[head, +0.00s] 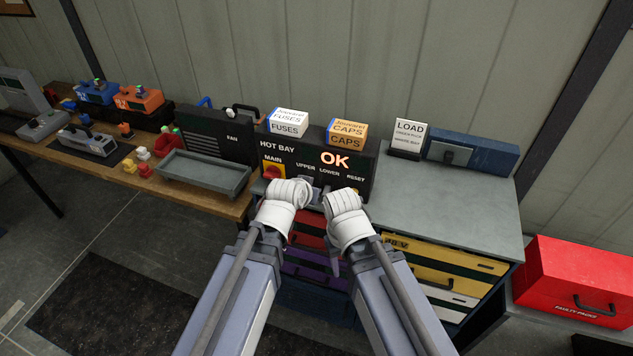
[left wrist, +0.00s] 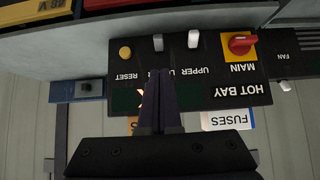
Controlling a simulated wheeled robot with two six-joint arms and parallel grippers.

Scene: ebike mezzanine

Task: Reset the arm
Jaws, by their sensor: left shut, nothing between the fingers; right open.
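The hot bay panel (head: 318,162) stands on the grey bench, its display reading OK in the head view. It has a red MAIN knob (head: 272,172) on a yellow plate and UPPER, LOWER and RESET labels. My left gripper (left wrist: 161,72) is shut and empty in front of the panel. My right gripper (head: 329,193) is open beside it; its fingers are mostly hidden by the white wrist.
FUSES (head: 287,122) and CAPS (head: 346,132) boxes sit on top of the panel. A LOAD sign (head: 409,137) and a blue box (head: 485,155) stand to the right. A grey tray (head: 203,174) lies left. A red case (head: 580,280) stands far right. The right bench top is clear.

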